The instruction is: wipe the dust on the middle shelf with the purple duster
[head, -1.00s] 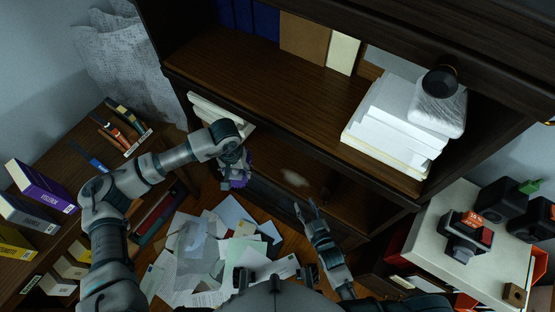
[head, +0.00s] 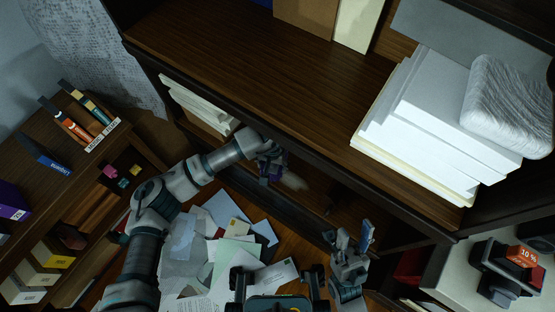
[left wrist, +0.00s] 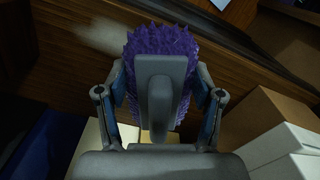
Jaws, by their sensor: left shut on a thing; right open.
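My left gripper (head: 272,172) reaches in at the front of the middle shelf. In the left wrist view the gripper (left wrist: 160,105) is shut on the purple duster (left wrist: 178,45), whose spiky head shows behind its grey handle. In the head view the duster is mostly hidden by the gripper. A pale dust patch (head: 294,182) lies on the middle shelf (head: 325,198), just right of the left gripper. The dust (left wrist: 95,35) also shows left of the duster in the left wrist view. My right gripper (head: 352,238) is open and empty in front of the shelf, lower right.
The upper shelf (head: 270,70) overhangs the middle one and bears a white paper stack (head: 425,125). Papers (head: 200,100) stand at the middle shelf's left end. Loose papers (head: 235,245) cover the floor. A side bookcase (head: 60,165) stands left, a red-and-black device (head: 510,270) right.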

